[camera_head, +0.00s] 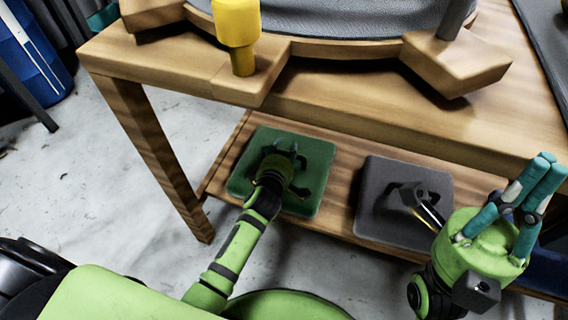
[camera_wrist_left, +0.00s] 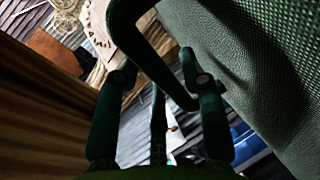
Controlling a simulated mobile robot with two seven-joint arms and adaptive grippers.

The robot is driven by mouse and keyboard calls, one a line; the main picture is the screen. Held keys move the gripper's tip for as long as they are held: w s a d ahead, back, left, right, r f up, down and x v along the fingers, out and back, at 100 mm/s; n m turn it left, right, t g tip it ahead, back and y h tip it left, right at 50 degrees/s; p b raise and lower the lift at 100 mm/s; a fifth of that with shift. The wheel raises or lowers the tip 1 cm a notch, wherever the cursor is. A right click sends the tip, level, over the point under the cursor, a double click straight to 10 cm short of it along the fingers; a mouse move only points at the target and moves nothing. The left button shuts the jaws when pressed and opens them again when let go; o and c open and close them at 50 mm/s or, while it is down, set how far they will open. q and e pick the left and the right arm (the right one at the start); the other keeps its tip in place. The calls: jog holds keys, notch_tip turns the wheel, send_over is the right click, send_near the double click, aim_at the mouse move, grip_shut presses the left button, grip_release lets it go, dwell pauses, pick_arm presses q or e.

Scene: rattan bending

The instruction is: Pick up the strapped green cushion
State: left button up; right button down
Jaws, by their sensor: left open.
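The strapped green cushion (camera_head: 314,172) lies flat on the low wooden shelf under the table in the head view. My left gripper (camera_head: 285,158) is over the cushion's middle, at its dark strap, and hides part of it. In the left wrist view the gripper (camera_wrist_left: 158,85) is open. The dark green strap loop (camera_wrist_left: 165,68) passes between its fingers, and the textured cushion side (camera_wrist_left: 265,75) fills the right. I cannot tell whether the fingers touch the strap. My right gripper (camera_head: 540,185) points up at the right with its fingertips together and nothing visible between them.
A grey strapped cushion (camera_head: 375,205) lies to the right on the same shelf (camera_head: 342,190). The tabletop (camera_head: 330,95) overhangs behind, with a yellow peg (camera_head: 238,22) and wooden blocks. A table leg (camera_head: 155,150) stands left. The floor at left is clear.

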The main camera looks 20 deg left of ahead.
pick_arm(q)
grip_shut()
jog(key=shift+r, duration=0.1)
